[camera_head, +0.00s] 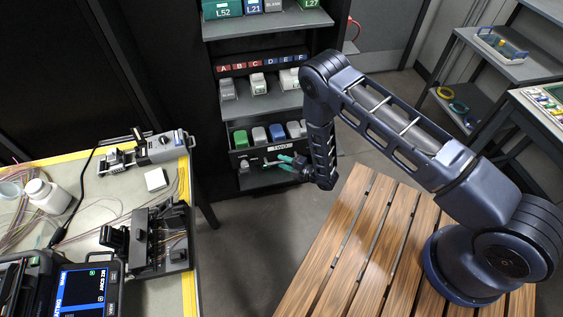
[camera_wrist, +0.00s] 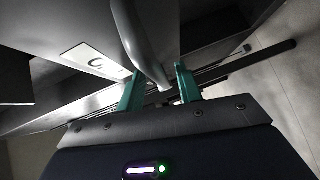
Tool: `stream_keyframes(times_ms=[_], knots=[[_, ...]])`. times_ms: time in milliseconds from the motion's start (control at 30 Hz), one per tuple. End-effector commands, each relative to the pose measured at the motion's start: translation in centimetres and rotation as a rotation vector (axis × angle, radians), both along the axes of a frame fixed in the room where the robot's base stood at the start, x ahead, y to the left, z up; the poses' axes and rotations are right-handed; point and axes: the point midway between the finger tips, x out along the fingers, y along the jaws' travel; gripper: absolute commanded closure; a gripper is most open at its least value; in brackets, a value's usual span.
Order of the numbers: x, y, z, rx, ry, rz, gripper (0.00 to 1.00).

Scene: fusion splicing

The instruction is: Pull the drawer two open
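The drawer marked "TWO" (camera_head: 262,155) is a dark front low in the black cabinet. Several coloured items show above its front edge; I cannot tell how far it stands out. Its grey curved handle (camera_wrist: 148,50) shows in the wrist view, near a white label on the drawer front. My gripper (camera_head: 284,161) is at the drawer front, just below the label. In the wrist view my gripper (camera_wrist: 160,72) has its teal fingers apart, one on each side of the handle. Gaps show beside the handle, so I see no firm grip.
Shelves above hold grey units (camera_head: 258,84) and green boxes (camera_head: 222,9). A workbench (camera_head: 95,205) with splicing equipment stands at the left. A slatted wooden surface (camera_head: 350,240) lies under my arm. Grey floor (camera_head: 245,245) is clear before the cabinet.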

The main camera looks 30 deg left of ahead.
Motion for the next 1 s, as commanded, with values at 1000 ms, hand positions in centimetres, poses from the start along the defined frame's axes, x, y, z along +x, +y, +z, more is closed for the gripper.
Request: stream_keyframes(times_ms=[1000], knots=[[-0.83,0.59,-0.26,-0.002,0.002,0.0,1.0]])
